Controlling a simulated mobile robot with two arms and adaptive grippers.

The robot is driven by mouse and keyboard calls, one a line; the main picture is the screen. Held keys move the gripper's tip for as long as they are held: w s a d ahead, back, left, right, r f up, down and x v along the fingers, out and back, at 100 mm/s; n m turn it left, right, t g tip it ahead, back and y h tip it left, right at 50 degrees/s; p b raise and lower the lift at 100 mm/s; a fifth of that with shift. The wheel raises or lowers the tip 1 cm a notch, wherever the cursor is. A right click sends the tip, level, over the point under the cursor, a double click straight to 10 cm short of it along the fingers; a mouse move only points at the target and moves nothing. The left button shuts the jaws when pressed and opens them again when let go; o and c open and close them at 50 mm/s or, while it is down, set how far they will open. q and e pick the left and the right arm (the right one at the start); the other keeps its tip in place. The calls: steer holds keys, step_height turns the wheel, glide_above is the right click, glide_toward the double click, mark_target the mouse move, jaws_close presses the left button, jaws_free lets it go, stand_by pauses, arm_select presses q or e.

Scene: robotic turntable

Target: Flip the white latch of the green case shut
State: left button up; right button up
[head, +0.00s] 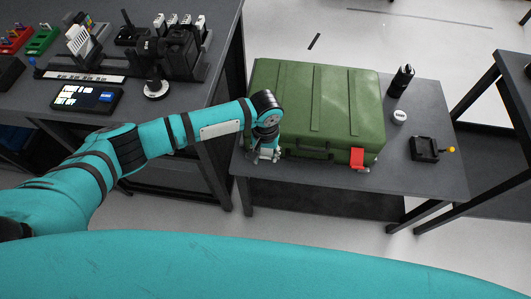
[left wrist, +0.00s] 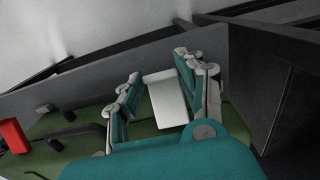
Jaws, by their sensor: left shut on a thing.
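The closed green case (head: 315,100) lies on a small dark table, with its handle (head: 308,152) on the near side. My left gripper (head: 263,156) is at the near left corner of the case. In the left wrist view my left gripper (left wrist: 158,76) has its two fingers on either side of the white latch (left wrist: 167,101) and is shut on it. In the head view the gripper mostly hides this latch. A red latch (head: 357,158) is at the right of the near side; it also shows in the left wrist view (left wrist: 13,136). My right gripper is in neither view.
A black bottle (head: 401,80), a white-topped round item (head: 399,116) and a black tray-like item (head: 425,149) stand right of the case on the small table (head: 445,180). A larger workbench (head: 215,62) with a tablet and tools is at the left, close to my arm.

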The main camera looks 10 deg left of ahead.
arm_select(q)
steer(key=shift+c, duration=1.3)
steer(key=shift+s+p, duration=0.1)
steer(key=shift+p, duration=0.5)
steer(key=f+t+p, duration=0.1)
steer(key=t+p, duration=0.2)
steer(key=shift+f+p, duration=0.15)
steer(key=shift+p, duration=0.15)
steer(key=shift+f+t, duration=0.3)
steer(key=shift+t, duration=0.1)
steer(key=shift+f+t, duration=0.35)
steer(key=shift+t, duration=0.15)
steer(key=shift+w+f+t, duration=0.2)
steer(key=shift+f+t, duration=0.15)
steer(key=shift+t, duration=0.05)
steer(key=shift+w+f+t+b, duration=0.15)
steer(key=shift+f+t+b, duration=0.15)
steer(key=shift+t+b, duration=0.15)
steer(key=t+b, duration=0.1)
steer(key=b, duration=0.1)
steer(key=w+f+t+b, duration=0.1)
steer(key=b, duration=0.1)
steer(key=t+b, duration=0.2)
steer(key=b, duration=0.1)
steer(key=shift+w+f, duration=0.3)
steer(key=shift+w+r+t+b, duration=0.2)
steer(key=shift+t+b, duration=0.35)
steer(key=shift+b, duration=0.2)
